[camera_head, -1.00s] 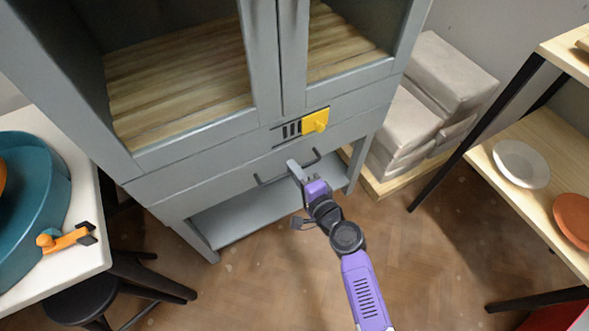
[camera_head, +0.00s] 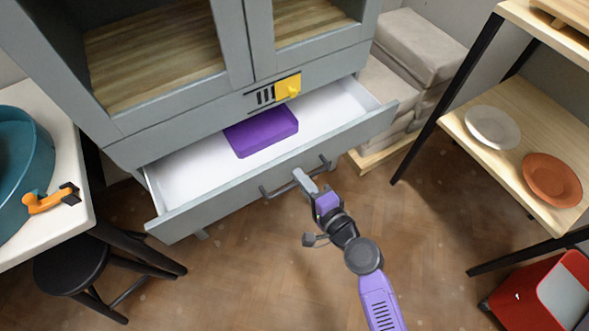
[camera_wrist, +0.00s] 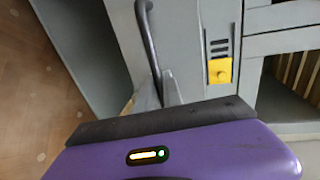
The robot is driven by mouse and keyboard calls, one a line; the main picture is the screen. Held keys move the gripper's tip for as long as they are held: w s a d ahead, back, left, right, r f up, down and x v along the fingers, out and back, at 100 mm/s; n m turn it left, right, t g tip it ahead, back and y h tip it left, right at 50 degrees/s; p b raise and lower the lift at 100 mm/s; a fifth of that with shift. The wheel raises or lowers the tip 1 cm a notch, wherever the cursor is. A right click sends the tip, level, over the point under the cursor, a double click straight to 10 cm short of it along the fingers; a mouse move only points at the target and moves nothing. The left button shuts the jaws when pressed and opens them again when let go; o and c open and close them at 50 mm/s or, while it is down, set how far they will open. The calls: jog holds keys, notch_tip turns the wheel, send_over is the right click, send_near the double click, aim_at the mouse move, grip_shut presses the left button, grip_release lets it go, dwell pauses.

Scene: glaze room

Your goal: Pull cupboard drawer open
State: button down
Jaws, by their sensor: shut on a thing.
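The grey cupboard (camera_head: 160,113) stands at the upper left of the head view. Its drawer (camera_head: 225,203) is pulled well out, and its white inside shows. A dark bar handle (camera_head: 280,190) runs along the drawer front. My gripper (camera_head: 304,183) is shut on the handle, right of the bar's middle. In the wrist view the handle (camera_wrist: 147,35) runs down to the gripper (camera_wrist: 165,92), whose body hides the lower part. A purple box-like thing (camera_head: 262,138) lies inside the drawer.
A yellow latch (camera_head: 287,88) sits above the drawer. A white table (camera_head: 50,215) with a teal basin (camera_head: 20,160) and a black stool (camera_head: 75,268) stand left. A shelf with plates (camera_head: 493,127) and a red bin (camera_head: 530,292) stand right. The floor in front is clear.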

jog(key=f+b+v, duration=0.2)
jog(key=v, duration=1)
jog(key=shift+s+d+f+b, duration=0.2)
jog(key=shift+s+b, duration=0.15)
jog(key=shift+s, duration=0.1)
jog(key=c, duration=1.5)
grip_release()
jog(key=v, duration=0.7)
jog(key=shift+s+d+b, duration=0.25)
jog(key=shift+b, duration=0.05)
